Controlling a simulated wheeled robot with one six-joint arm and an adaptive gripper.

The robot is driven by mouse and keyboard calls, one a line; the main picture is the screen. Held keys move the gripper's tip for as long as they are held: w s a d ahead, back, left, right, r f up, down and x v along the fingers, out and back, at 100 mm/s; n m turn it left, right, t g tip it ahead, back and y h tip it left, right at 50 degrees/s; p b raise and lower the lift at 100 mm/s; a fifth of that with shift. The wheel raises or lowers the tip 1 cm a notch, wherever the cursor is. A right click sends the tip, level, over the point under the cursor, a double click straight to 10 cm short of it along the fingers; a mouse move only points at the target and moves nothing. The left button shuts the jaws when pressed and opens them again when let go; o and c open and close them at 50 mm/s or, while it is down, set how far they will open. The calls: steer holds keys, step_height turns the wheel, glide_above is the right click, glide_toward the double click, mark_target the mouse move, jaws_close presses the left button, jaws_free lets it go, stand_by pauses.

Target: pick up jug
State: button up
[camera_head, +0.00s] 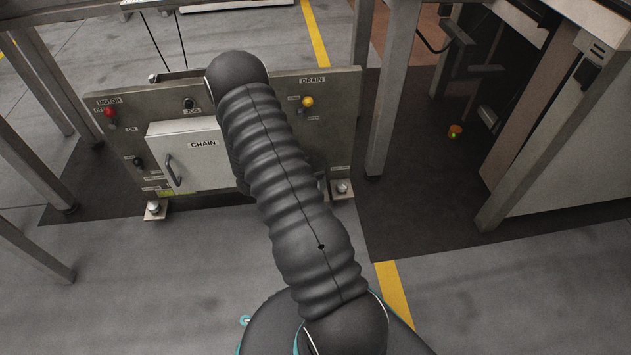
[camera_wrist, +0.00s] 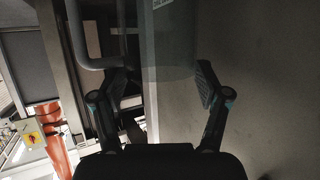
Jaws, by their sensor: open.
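My gripper (camera_wrist: 160,86) is open, its two dark fingers spread wide in the wrist view. A pale, see-through shape (camera_wrist: 168,45) stands beyond and between the fingertips; it may be the jug, but I cannot tell for sure. A grey bent bar (camera_wrist: 92,66) is at its left, close to the left finger; whether it is joined to the pale shape is unclear. Nothing is clearly held. In the head view my arm hides the gripper, and I make out no jug there.
A small orange object (camera_head: 455,131) is on the dark floor at right. An orange pipe (camera_wrist: 55,140) shows at the wrist view's left. Floor at front right is clear.

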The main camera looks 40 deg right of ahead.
mark_target(324, 165)
steer(key=x, duration=0.4)
steer(key=shift+d+f, duration=0.1)
steer(key=shift+d, duration=0.2)
steer(key=c, duration=1.2)
